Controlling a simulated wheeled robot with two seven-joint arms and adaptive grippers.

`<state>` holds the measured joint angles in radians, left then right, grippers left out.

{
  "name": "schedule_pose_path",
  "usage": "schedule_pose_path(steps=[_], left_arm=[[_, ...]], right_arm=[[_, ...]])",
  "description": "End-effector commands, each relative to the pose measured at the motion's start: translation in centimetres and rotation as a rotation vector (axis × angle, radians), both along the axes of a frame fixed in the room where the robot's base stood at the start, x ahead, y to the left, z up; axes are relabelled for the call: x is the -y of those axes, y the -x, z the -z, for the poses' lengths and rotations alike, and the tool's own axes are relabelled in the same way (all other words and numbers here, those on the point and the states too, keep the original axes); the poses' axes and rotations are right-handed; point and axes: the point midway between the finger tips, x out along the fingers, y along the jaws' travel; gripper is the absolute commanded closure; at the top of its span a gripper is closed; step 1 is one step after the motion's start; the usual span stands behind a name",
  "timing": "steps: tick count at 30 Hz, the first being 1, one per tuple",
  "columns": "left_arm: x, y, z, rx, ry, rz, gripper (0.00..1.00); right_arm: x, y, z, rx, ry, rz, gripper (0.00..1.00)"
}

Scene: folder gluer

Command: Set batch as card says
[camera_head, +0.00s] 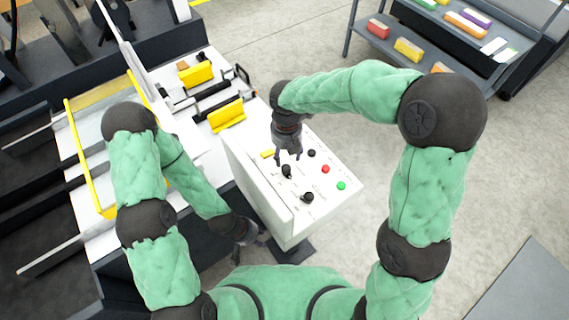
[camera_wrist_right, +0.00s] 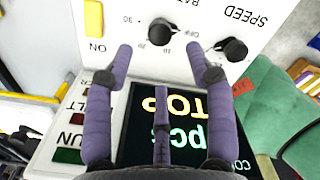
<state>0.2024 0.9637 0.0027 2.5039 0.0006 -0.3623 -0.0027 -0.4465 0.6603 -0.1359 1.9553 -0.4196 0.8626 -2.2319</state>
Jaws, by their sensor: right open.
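The white control panel (camera_head: 318,182) stands in front of me in the head view. Its black BATCH knob (camera_wrist_right: 158,28) is at the top of the right wrist view, with upside-down numbers and OFF around it; I cannot tell its exact setting. My right gripper (camera_head: 289,155) is over the panel. Its purple fingers (camera_wrist_right: 160,48) are open, with one tip on each side of the BATCH knob's picture; contact cannot be told. My left gripper (camera_head: 248,240) hangs low beside the panel, too small to read. I cannot make out a batch card.
The SPEED knob (camera_wrist_right: 235,48) is close beside the right fingers. A yellow ON switch (camera_wrist_right: 93,18) and a dark display (camera_wrist_right: 140,125) with lit text are near. Red (camera_head: 326,169) and green (camera_head: 341,186) buttons sit on the panel. A shelf (camera_head: 420,70) holds coloured blocks.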

Motion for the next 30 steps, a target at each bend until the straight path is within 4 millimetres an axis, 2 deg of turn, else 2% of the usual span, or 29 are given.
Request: schedule_pose_path(steps=[1,6,12,18,26,30], left_arm=[[0.0,0.0,0.3,0.0,0.0,0.0,0.6],[0.0,0.0,0.7,0.001,0.0,0.0,0.6],[0.0,0.0,1.1,0.001,0.0,0.0,0.6],[0.0,0.0,1.2,0.001,0.0,0.0,0.6],[0.0,0.0,1.1,0.001,0.0,0.0,0.6],[0.0,-0.1,1.1,0.001,0.0,0.0,0.6]], right_arm=[[0.1,0.1,1.2,-0.004,0.002,0.001,0.45],[0.0,0.1,4.2,-0.004,0.001,0.0,0.45],[0.0,0.1,6.7,-0.003,0.001,0.001,0.45],[0.0,0.0,7.7,-0.001,0.0,0.001,0.45],[0.0,0.0,7.7,0.0,0.0,0.001,0.45],[0.0,0.0,7.7,-0.001,0.0,0.001,0.84]])
